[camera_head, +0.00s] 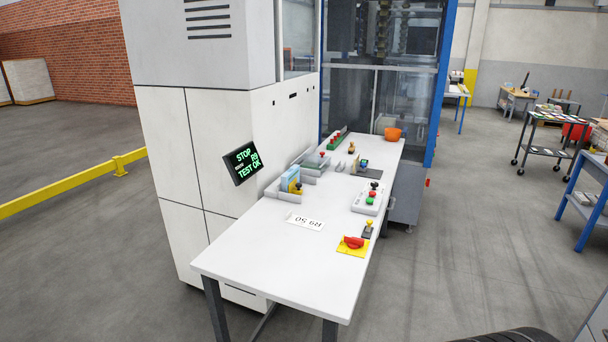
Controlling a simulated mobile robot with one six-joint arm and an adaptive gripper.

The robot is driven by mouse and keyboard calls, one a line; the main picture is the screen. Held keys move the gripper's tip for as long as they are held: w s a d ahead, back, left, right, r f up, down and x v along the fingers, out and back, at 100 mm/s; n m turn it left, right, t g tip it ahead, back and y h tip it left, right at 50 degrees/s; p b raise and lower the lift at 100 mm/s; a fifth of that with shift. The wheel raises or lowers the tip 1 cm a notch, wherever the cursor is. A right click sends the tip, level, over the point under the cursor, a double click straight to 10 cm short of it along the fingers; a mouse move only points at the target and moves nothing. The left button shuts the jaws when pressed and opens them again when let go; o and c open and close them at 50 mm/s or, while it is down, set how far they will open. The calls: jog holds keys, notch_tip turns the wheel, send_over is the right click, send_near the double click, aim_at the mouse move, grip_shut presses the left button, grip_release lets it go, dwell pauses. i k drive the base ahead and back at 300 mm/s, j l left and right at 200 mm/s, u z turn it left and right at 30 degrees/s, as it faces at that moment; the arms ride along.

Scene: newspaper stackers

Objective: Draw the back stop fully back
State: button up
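I cannot tell for sure which part is the back stop. Along the left side of a long white table (262,262), against the machine, stands a grey fixture (288,193) with a blue and a yellow block (291,179) in it. Behind it is another grey fixture (316,163) with a small red knob on top. Farther back lies a green strip (337,141) with red on it. These parts are small, so their exact positions are unclear. My gripper is not in view.
A machine (160,120) with a green-lit display (242,162) borders the table's left.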

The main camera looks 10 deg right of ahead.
aim_at(294, 187)
jog(key=i+l+u, duration=0.15)
jog(key=i+l, duration=0.6)
jog(key=i+l+u, duration=0.1)
jog(key=i+l, duration=0.8)
jog(key=i+l+u, duration=0.15)
jog(key=i+l, duration=0.65)
jog(key=l, duration=0.1)
